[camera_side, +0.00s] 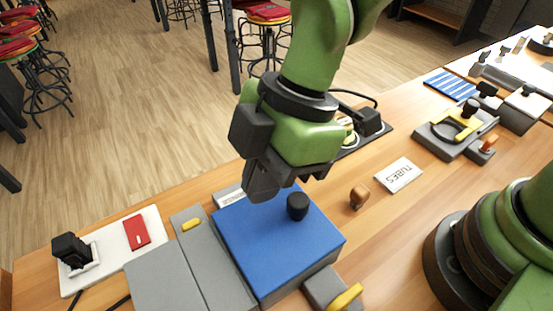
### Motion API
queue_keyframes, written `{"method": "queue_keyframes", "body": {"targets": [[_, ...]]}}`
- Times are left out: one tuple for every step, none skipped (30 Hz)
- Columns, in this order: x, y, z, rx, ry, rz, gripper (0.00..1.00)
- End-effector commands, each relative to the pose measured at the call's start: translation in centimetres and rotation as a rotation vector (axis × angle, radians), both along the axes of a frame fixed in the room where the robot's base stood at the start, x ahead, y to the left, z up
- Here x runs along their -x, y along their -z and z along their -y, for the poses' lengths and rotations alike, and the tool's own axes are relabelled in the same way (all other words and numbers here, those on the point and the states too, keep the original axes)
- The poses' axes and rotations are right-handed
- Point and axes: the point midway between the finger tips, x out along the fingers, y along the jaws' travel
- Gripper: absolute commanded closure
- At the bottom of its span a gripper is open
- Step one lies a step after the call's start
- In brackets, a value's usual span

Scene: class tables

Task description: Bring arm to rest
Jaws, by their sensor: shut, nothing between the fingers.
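My green arm reaches in from the top of the side view. My gripper (262,190) points down, dark and blocky, with its fingers shut and nothing seen between them. It appears over the far left part of a blue-topped box (270,245); whether it touches the box cannot be told. A black knob (297,206) stands on the blue top, to the right of the fingers.
Grey blocks (170,282) and a white plate (112,258) with a red piece lie left. A brown knob (359,196), a white "TUBES" card (399,175) and a grey-yellow fixture (458,130) stand right. Bare wood lies between them.

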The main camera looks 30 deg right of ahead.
Motion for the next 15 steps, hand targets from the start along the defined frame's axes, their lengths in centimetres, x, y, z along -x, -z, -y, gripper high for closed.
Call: {"method": "queue_keyframes", "body": {"targets": [[-0.1, -0.2, 0.1, -0.001, 0.008, 0.000, 1.00], [-0.2, -0.4, 0.3, -0.004, 0.020, -0.001, 1.00], [-0.3, -0.9, 0.6, -0.008, 0.046, -0.001, 1.00], [-0.5, -1.4, 1.0, -0.013, 0.076, -0.004, 1.00], [-0.7, -2.1, 1.6, -0.020, 0.114, -0.005, 1.00], [-1.0, -3.2, 2.5, -0.031, 0.178, -0.011, 1.00], [-1.2, -4.1, 3.3, -0.041, 0.237, -0.014, 1.00], [-1.4, -5.1, 4.3, -0.052, 0.302, -0.019, 1.00], [-1.5, -6.5, 5.7, -0.068, 0.397, -0.028, 1.00], [-1.5, -7.5, 6.8, -0.081, 0.472, -0.033, 1.00], [-1.4, -8.4, 8.0, -0.093, 0.549, -0.041, 1.00], [-1.1, -9.6, 9.5, -0.112, 0.652, -0.051, 1.00], [-0.9, -10.3, 10.6, -0.125, 0.729, -0.056, 1.00], [-0.6, -11.1, 11.7, -0.141, 0.806, -0.063, 1.00], [-0.1, -11.9, 13.2, -0.163, 0.910, -0.070, 1.00]]}}
